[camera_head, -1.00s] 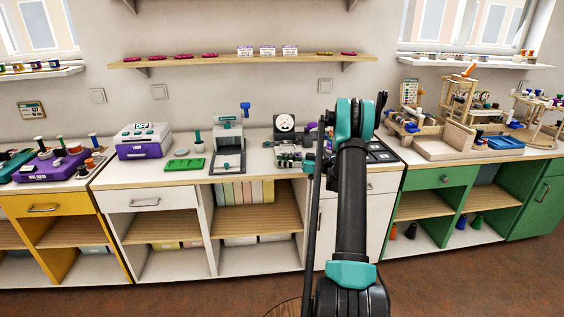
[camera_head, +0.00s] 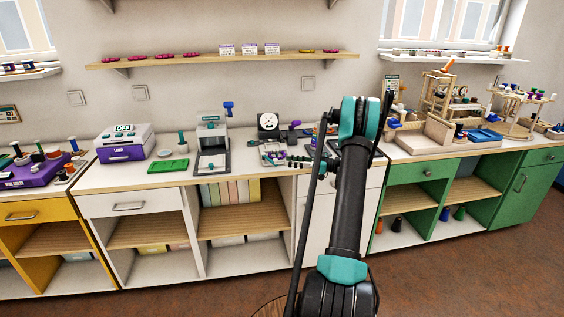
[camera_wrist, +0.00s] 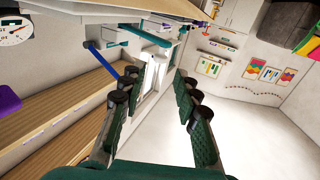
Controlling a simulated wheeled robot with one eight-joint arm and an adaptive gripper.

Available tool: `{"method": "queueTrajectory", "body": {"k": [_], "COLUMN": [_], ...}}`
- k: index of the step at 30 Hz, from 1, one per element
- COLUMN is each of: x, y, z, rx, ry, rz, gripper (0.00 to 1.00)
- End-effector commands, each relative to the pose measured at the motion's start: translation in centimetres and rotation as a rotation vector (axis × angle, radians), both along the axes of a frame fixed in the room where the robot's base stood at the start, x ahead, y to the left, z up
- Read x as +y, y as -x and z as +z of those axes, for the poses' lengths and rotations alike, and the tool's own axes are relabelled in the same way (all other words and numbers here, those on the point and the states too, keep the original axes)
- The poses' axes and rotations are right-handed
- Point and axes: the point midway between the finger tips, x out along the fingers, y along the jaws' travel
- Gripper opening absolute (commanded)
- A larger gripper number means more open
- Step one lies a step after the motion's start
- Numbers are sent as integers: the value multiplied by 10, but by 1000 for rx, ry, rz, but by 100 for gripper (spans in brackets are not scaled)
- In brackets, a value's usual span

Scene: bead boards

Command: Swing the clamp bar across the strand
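My gripper (camera_wrist: 155,100) is open and empty in the wrist view, with dark green padded fingers spread apart. A grey frame device with a blue handle (camera_head: 212,145) stands on the white counter, left of my arm. In the wrist view a blue bar (camera_wrist: 103,62) and a teal cylinder (camera_wrist: 146,35) lie beyond the left finger, apart from it. I cannot tell for certain which part is the clamp bar, and no strand can be made out.
A purple and white box (camera_head: 125,145) and a green tray (camera_head: 168,166) stand to the left. A dial gauge (camera_head: 268,124) stands at the back. Wooden racks (camera_head: 437,95) and a blue tray (camera_head: 479,137) are on the right. The floor (camera_head: 470,275) is clear.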

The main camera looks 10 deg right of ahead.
Motion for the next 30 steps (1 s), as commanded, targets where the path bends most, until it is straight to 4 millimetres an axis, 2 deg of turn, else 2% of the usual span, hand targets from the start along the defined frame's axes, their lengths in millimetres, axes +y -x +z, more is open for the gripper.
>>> {"method": "queueTrajectory", "body": {"k": [3,11,14,19,29,30], "x": [-6,-7,-6,12,54,66], "y": [3,4,4,9,27,27], "z": [0,0,1,8,18,13], "rx": [0,0,4,78,281,289], "ry": [0,0,1,24,96,135], "rz": [1,1,1,3,-9,10], "gripper": [32,32,22,1,0,0]}}
